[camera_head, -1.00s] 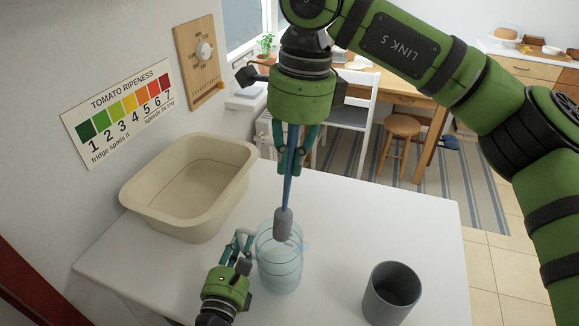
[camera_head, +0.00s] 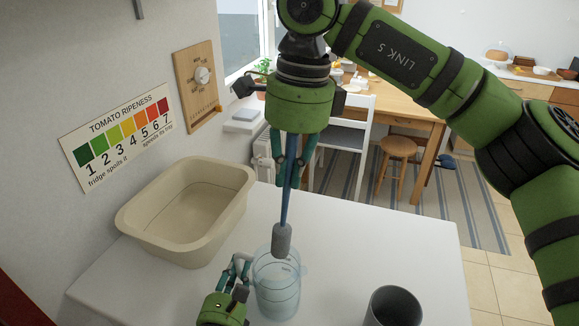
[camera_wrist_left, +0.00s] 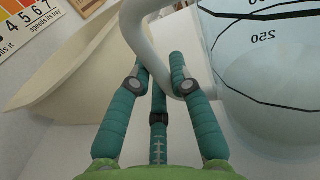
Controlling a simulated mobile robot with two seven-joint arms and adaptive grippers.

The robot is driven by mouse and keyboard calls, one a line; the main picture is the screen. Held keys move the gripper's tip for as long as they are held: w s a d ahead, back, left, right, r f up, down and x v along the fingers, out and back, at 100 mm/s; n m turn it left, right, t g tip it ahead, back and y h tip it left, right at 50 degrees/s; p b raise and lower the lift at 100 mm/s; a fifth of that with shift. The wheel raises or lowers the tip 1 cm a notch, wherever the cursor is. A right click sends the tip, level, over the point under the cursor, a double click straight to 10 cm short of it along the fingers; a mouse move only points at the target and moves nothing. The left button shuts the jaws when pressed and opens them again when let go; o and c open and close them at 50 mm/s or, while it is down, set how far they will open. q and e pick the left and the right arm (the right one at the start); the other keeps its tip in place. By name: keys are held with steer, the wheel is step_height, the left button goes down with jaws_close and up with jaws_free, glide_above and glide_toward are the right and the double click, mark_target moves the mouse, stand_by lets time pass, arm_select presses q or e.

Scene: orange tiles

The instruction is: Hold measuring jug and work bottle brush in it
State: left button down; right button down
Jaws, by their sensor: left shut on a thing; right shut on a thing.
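The clear measuring jug (camera_head: 277,292) stands on the white table, its marked wall large at the right of the left wrist view (camera_wrist_left: 270,75). My left gripper (camera_head: 238,268) is shut on the jug's white handle (camera_wrist_left: 140,45), at the jug's left side. My right gripper (camera_head: 288,180) points down and is shut on the blue shaft of the bottle brush (camera_head: 286,208). The brush hangs nearly upright, its grey head (camera_head: 282,240) over the jug's mouth. I cannot tell whether the head's lower end is inside the rim.
A beige basin (camera_head: 150,225) stands at the left of the table (camera_head: 370,240). A dark grey cup (camera_head: 393,308) stands at the front right. The table between jug and cup is clear. A wall and ripeness chart (camera_head: 118,138) rise behind the basin.

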mark_target(289, 139)
steer(key=shift+r, duration=2.55)
arm_select(q)
steer(key=c, duration=1.1)
jaws_free()
steer(key=shift+o, duration=0.2)
steer(key=v, duration=1.2)
steer(key=shift+s+a, duration=0.1)
steer(key=shift+s, duration=0.05)
arm_select(e)
steer(key=shift+f, duration=0.1)
